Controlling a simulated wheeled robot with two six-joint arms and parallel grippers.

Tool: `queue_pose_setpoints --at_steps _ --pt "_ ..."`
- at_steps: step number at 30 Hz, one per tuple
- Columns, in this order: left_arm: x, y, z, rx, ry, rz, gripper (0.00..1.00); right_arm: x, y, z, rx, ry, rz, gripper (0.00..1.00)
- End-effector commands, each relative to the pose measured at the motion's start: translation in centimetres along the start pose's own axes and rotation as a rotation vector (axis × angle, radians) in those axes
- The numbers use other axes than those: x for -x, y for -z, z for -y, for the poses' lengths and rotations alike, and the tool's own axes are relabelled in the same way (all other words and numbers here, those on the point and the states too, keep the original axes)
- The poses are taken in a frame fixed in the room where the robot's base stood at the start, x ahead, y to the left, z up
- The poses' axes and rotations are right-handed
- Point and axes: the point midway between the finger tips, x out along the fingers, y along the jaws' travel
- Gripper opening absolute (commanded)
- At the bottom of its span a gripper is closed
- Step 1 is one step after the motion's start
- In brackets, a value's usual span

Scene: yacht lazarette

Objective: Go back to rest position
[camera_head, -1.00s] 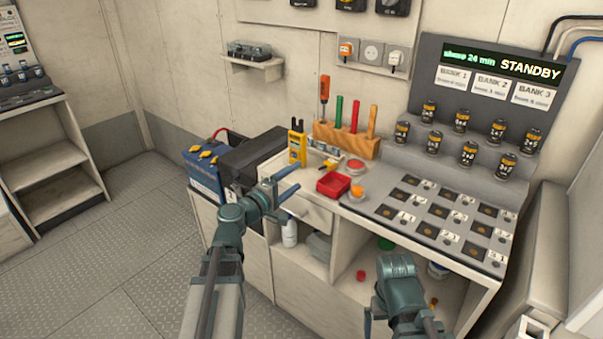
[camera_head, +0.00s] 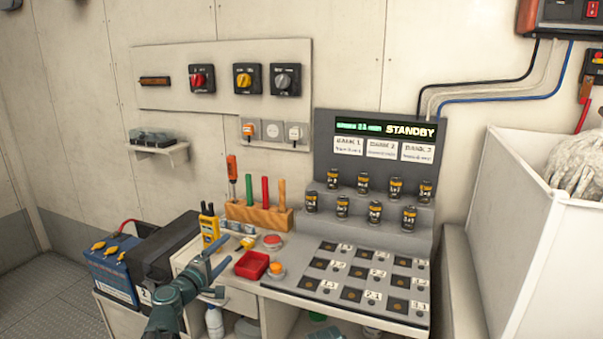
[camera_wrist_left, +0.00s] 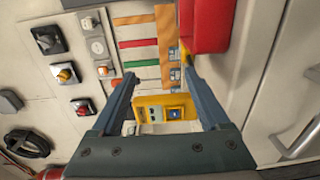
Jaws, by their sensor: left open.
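My left gripper (camera_head: 214,279) is in the head view at the lower left, over the front of the bench (camera_head: 285,285), left of the red tray (camera_head: 252,264). Its fingers are apart with nothing held. In the left wrist view, the open fingers (camera_wrist_left: 158,92) frame a yellow meter (camera_wrist_left: 165,108), which lies beyond them. The meter (camera_head: 209,228) also shows upright on the bench in the head view. My right gripper is out of both current views.
A blue battery (camera_head: 112,268) and a dark box (camera_head: 165,250) stand left. A wooden tool block (camera_head: 258,217) is behind the tray. A panel with numbered sockets (camera_head: 350,275) and several cylinders fills the right. A white bin (camera_head: 530,235) stands far right.

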Motion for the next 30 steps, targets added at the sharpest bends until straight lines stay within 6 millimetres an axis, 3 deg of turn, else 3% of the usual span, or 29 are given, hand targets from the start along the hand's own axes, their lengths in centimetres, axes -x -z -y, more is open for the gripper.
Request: queue_pose_setpoints --at_steps 3,9,30 --pt "-2.4 0.1 0.0 0.0 0.0 0.001 0.79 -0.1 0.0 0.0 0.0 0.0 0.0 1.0" --pt "-4.5 0.1 0.8 0.0 0.0 0.0 0.79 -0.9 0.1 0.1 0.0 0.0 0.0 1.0" --pt "-4.3 0.0 1.0 0.0 0.0 -0.001 0.79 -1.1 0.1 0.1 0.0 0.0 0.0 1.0"
